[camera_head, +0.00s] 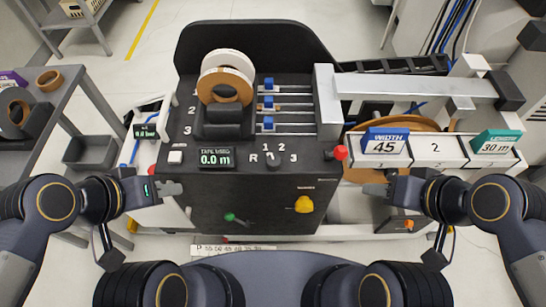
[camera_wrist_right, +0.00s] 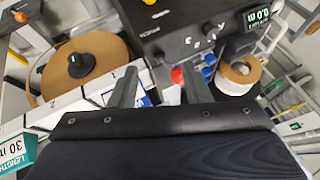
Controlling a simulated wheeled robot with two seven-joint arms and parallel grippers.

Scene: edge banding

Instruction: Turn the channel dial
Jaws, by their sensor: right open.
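The channel dial (camera_head: 273,161) is a small black knob on the top of the dark machine, with the marks R, 1, 2 and 3 around it. Its pointer is too small to read. My right gripper (camera_head: 374,188) is open and empty, to the right of the machine and well apart from the dial. Its two fingers also show spread in the right wrist view (camera_wrist_right: 160,85). My left gripper (camera_head: 175,188) is at the machine's left front side, also apart from the dial. I cannot tell how far its fingers are apart.
A display (camera_head: 215,158) reads 0.0 m left of the dial. A red knob (camera_head: 340,152) stands at the machine's right edge. A yellow knob (camera_head: 304,204) and a green one (camera_head: 230,217) are on the front. White bins with a blue WIDTH 45 card (camera_head: 385,142) stand right.

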